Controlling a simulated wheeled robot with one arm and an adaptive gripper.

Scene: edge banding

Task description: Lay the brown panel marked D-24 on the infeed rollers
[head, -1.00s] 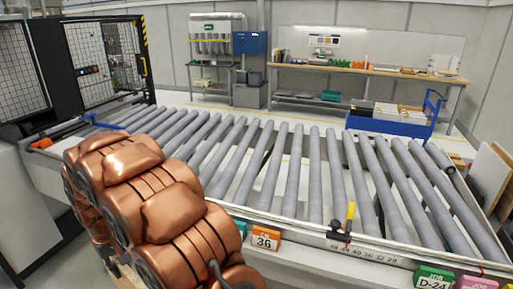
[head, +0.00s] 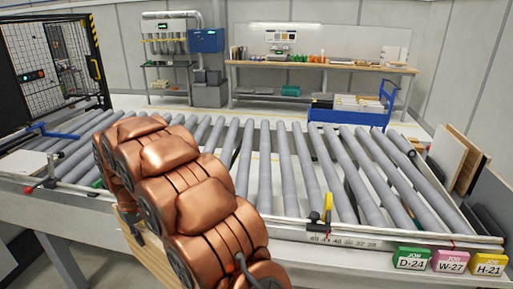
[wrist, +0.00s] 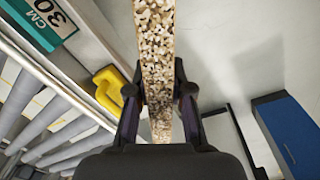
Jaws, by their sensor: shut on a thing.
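My gripper (wrist: 157,100) is shut on the edge of a panel (wrist: 156,45) in the wrist view. The panel shows a speckled chipboard core between thin faces and points away from the gripper. In the head view a strip of light brown board (head: 140,238) shows beside my copper arm, low at the left, in front of the roller table. The gripper itself is hidden there. No D-24 mark is visible on the panel. The grey rollers (head: 281,170) lie across the table, with no panel on them. A green JOB D-24 card (head: 411,259) is at the table's front right edge.
Pink W-27 (head: 450,262) and yellow H-21 (head: 488,265) cards stand beside the green one. A yellow-handled clamp (head: 327,208) sits on the front rail. Boards (head: 458,160) lean at the right.

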